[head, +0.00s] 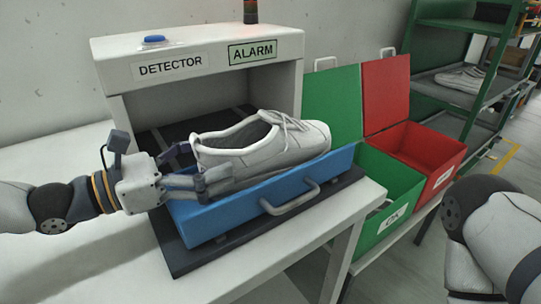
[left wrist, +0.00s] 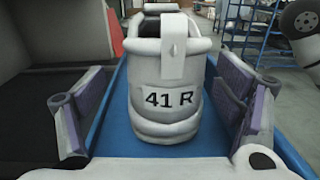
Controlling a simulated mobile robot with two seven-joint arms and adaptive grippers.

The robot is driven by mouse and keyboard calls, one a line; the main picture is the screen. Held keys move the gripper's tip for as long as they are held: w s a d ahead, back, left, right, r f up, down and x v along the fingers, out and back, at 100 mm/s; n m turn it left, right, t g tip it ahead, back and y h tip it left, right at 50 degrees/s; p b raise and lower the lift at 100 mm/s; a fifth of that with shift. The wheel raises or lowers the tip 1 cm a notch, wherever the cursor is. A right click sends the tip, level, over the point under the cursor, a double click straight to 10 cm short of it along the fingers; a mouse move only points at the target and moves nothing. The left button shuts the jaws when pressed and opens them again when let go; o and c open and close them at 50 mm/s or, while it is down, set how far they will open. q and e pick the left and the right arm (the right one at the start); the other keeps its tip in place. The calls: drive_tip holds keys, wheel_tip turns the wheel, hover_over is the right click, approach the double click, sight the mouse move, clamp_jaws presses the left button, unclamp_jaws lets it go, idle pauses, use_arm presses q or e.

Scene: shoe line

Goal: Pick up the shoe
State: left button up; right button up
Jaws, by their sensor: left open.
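A white lace-up shoe (head: 262,145) lies in a blue tray (head: 230,219) in front of the detector opening, its toe pointing right. In the left wrist view the heel of the shoe (left wrist: 168,100) faces the camera and reads "41 R". My left gripper (head: 192,168) is open at the heel end. In the left wrist view its two purple-padded fingers stand on either side of the heel, with a gap at each side. My right gripper is out of the picture; only part of my right arm shows at the right edge.
The detector (head: 120,92) stands behind the tray, with an alarm sign and a blue button (head: 154,39) on top. A green bin (head: 392,172) and a red bin (head: 443,143) with raised lids stand right of the table. A green rack (head: 452,118) holds another pale shoe (head: 464,78).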

sight(235, 153)
use_arm(q)
drive_tip(key=x, duration=0.4)
drive_tip(key=shift+w+d, duration=0.1)
drive_tip(key=shift+d, duration=0.3)
drive_tip(key=shift+a, duration=0.1)
drive_tip(key=shift+c, duration=0.6)
